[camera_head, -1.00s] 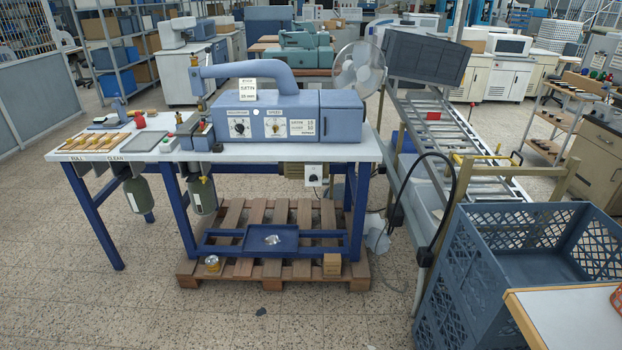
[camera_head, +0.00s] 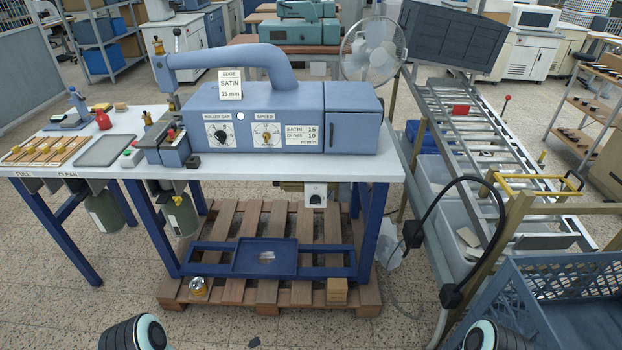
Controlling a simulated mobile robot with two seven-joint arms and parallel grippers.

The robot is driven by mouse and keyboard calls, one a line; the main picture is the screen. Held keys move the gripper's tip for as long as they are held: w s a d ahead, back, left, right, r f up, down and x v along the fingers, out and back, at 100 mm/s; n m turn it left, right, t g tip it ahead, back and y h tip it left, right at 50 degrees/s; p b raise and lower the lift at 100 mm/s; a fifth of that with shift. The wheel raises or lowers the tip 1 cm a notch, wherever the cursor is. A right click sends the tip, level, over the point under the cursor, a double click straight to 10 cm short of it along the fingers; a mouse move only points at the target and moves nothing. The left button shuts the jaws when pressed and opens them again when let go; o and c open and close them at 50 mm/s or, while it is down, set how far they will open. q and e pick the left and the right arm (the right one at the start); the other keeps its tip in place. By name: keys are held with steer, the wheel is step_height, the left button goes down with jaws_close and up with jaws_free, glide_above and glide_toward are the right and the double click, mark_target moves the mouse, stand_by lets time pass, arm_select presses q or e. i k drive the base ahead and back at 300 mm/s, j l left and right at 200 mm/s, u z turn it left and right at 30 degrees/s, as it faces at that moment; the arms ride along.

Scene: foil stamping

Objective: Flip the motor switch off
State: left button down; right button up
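The blue machine (camera_head: 285,118) stands on a white-topped bench, with a ROLLER GAP dial (camera_head: 218,134) and a SPEED dial (camera_head: 267,134) on its front. A small white box (camera_head: 315,195) with a dark knob or switch hangs below the bench top, under the machine's right half. A small box with green and red on top (camera_head: 132,156) sits on the bench left of the machine. No label I can read says which is the motor switch, and no switch position is readable. Parts of both my arms show at the bottom edge; neither gripper is in view.
The bench top (camera_head: 390,168) has a clear strip before the machine. A pallet (camera_head: 230,290) with a tin (camera_head: 198,287) and a small carton (camera_head: 337,290) lies underneath. A rack (camera_head: 470,140), black cable (camera_head: 428,215) and blue crate (camera_head: 560,300) crowd the right. Floor in front is mostly free.

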mark_target(314, 200)
steer(key=i, duration=1.55)
